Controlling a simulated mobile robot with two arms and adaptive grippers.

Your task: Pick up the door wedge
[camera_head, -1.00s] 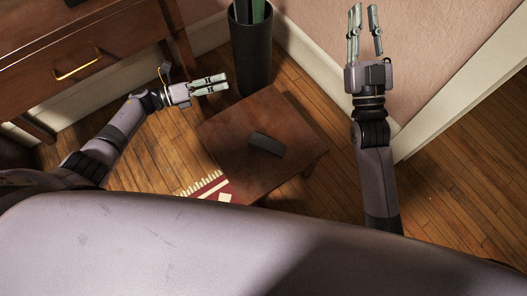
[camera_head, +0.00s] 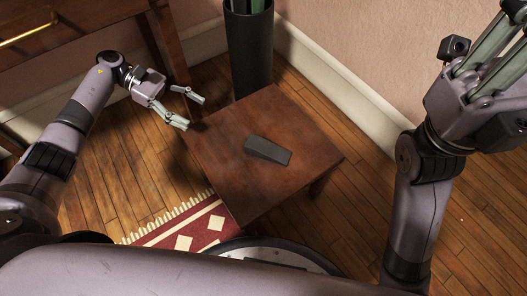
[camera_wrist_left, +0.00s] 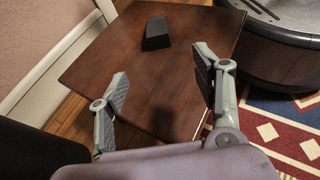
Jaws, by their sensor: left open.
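The door wedge (camera_head: 267,151) is a dark grey block lying near the middle of a small brown wooden table (camera_head: 228,178). It also shows in the left wrist view (camera_wrist_left: 157,32), beyond the fingertips. My left gripper (camera_head: 195,111) is open and empty at the table's left edge, apart from the wedge. In the left wrist view its two fingers (camera_wrist_left: 160,75) stand spread with bare tabletop between them. My right gripper (camera_head: 500,55) is raised at the upper right, away from the table and partly cut off by the frame; its fingers show but their opening is unclear.
A dark cylindrical bin (camera_head: 249,50) stands behind the table against the wall. A wooden cabinet (camera_head: 75,62) is at the upper left. A red patterned rug (camera_head: 190,228) lies in front of the table. Wooden floor is clear right of the table.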

